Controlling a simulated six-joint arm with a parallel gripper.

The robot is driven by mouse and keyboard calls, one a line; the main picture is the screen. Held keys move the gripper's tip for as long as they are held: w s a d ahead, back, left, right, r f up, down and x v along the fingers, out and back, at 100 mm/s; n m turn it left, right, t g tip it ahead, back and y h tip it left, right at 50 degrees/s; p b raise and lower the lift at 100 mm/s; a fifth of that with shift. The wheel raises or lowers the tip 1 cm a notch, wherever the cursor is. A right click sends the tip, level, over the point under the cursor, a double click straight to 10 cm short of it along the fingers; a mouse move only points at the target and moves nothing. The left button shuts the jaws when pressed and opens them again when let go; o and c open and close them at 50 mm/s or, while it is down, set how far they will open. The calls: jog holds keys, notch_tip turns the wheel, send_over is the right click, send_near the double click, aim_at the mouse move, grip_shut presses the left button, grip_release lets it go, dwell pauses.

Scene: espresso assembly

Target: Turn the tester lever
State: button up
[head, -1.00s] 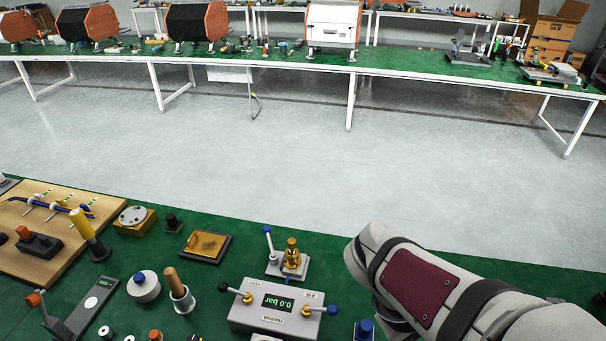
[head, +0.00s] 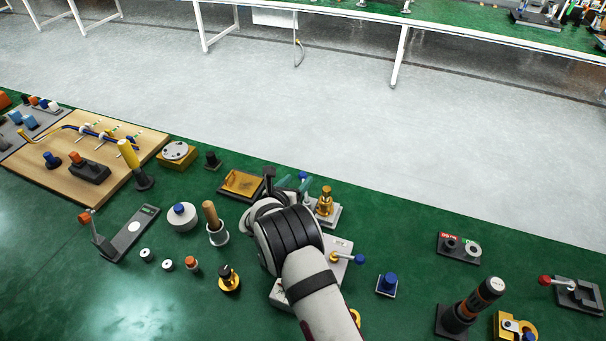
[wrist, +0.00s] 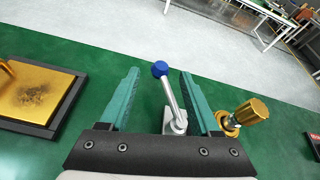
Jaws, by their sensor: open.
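A metal lever with a blue ball knob (wrist: 160,69) stands on a small light base beside a brass fitting (wrist: 250,112). My gripper (wrist: 160,78) is open, and in the wrist view its two teal fingers are on either side of the lever. No finger appears to touch it. The brass fitting is just right of the right finger. In the head view my gripper (head: 297,182) is at this fixture, with the blue knob (head: 303,175) small and partly hidden. The tester box (head: 341,245) is mostly covered by my arm, and its display is hidden.
A blue-knobbed handle (head: 358,259) sticks out of the tester's right side. A tray with a gold plate (head: 243,183) lies left of my gripper. A wooden-handled tamper (head: 214,225) and a black-and-gold piece (head: 229,279) stand left of my arm.

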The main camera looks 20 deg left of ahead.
aim_at(301, 177)
jog(key=x, duration=0.4)
jog(key=shift+w+f, duration=0.15)
jog(key=shift+w, duration=0.25)
grip_shut()
dwell(1.0)
